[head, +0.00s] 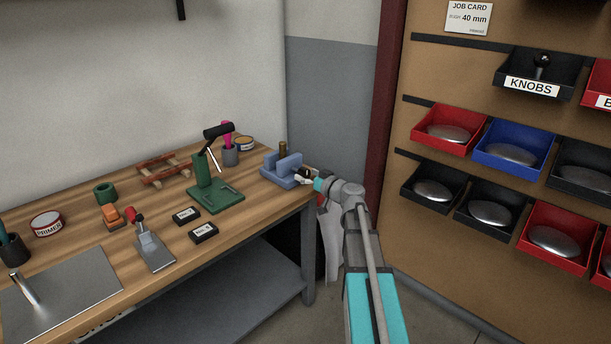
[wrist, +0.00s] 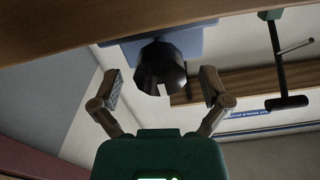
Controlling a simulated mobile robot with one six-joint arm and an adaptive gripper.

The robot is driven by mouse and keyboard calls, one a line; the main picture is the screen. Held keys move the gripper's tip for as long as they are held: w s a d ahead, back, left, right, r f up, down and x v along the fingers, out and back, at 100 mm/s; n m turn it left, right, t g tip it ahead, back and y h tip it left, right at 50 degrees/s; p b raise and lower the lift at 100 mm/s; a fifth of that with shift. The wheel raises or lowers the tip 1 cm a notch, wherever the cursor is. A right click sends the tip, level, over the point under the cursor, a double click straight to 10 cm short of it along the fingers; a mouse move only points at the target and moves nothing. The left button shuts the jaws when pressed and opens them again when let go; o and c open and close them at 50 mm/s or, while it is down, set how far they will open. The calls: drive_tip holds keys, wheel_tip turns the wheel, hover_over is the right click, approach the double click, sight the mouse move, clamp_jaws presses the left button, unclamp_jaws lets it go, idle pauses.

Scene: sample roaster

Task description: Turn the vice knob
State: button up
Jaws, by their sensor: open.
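The blue vice (head: 279,172) stands at the right end of the wooden bench, and its blue body (wrist: 190,42) shows at the top of the wrist view. The dark, rounded vice knob (wrist: 165,64) faces my camera in the wrist view, with a notch in its lower edge. My gripper (wrist: 160,80) is open, with one finger on each side of the knob and a gap to both. In the head view my gripper (head: 306,179) is at the vice's right side, where it partly hides the knob.
The bench edge (wrist: 60,30) runs close by the vice. A pegboard with bins, one labelled KNOBS (head: 531,86), stands right of my arm.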

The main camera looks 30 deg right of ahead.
drive_tip(key=shift+w, duration=0.1)
drive_tip(key=c, duration=1.1)
drive_tip(key=shift+c, duration=0.2)
